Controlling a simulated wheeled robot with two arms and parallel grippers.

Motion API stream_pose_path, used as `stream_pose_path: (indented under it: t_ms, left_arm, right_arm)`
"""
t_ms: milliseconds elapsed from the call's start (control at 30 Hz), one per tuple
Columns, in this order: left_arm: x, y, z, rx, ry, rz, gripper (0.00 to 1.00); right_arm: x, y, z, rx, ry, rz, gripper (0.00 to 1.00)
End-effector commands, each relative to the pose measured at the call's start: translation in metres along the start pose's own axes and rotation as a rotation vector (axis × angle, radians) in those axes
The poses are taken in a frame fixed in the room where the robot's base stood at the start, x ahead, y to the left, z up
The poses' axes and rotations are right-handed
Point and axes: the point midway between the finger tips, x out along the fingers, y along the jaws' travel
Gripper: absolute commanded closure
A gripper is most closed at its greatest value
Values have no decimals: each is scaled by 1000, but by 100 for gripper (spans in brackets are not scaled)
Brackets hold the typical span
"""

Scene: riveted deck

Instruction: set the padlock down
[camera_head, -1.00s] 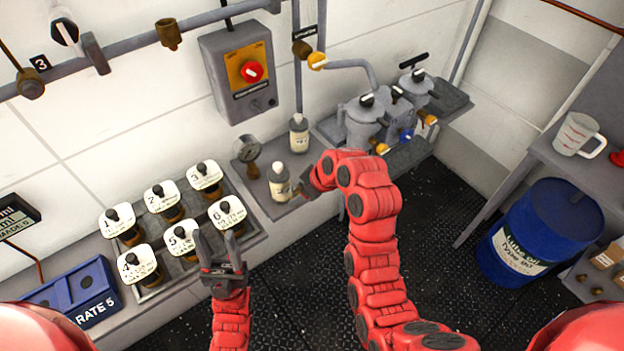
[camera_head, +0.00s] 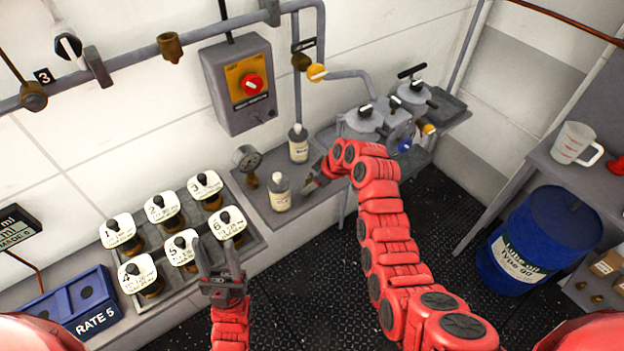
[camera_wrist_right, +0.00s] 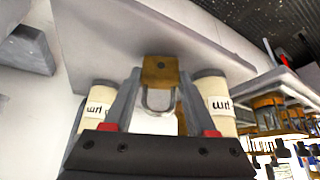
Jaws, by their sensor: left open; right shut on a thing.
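The padlock (camera_wrist_right: 160,70) shows in the right wrist view, with a brass-brown body and a pale metal shackle towards the camera. It sits between the fingers of my right gripper (camera_wrist_right: 158,98), which is shut on it. In the head view my right gripper (camera_head: 314,182) is over the grey bench (camera_head: 262,196), just right of a labelled bottle (camera_head: 281,194); I cannot make out the padlock there. Whether the padlock touches a surface is unclear. My left gripper (camera_head: 220,268) is open and empty, in front of the tray of numbered jars (camera_head: 250,240).
A second bottle (camera_head: 298,146) and a gauge (camera_head: 247,158) stand close by. Grey lidded pots (camera_head: 364,122) are behind my right arm. A blue crate (camera_head: 70,298) is at left, a blue drum (camera_head: 545,235) at right. Some bench between bottle and gripper is bare.

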Motion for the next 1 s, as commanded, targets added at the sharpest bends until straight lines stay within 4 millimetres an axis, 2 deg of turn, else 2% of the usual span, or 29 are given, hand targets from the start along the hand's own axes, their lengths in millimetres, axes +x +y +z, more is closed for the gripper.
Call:
stream_pose_path:
  t_ms: [400,433,567,600,867,967,1000]
  left_arm:
    - [-5,0,1,0,0,0,50]
    - [-4,0,1,0,0,0,50]
    - [-3,0,0,0,0,0,50]
    - [-3,0,0,0,0,0,50]
    - [-2,0,0,0,0,0,50]
    - [4,0,-1,0,0,0,50]
    - [0,0,0,0,0,0,50]
  right_arm:
    - [7,1,3,-1,2,3,100]
    - [6,1,3,-1,2,3,40]
    - [5,1,2,-1,2,3,16]
    - [5,1,3,-1,2,3,13]
    - [4,0,2,0,1,2,13]
    - [0,0,0,0,1,2,13]
    - [0,1,1,-1,2,3,13]
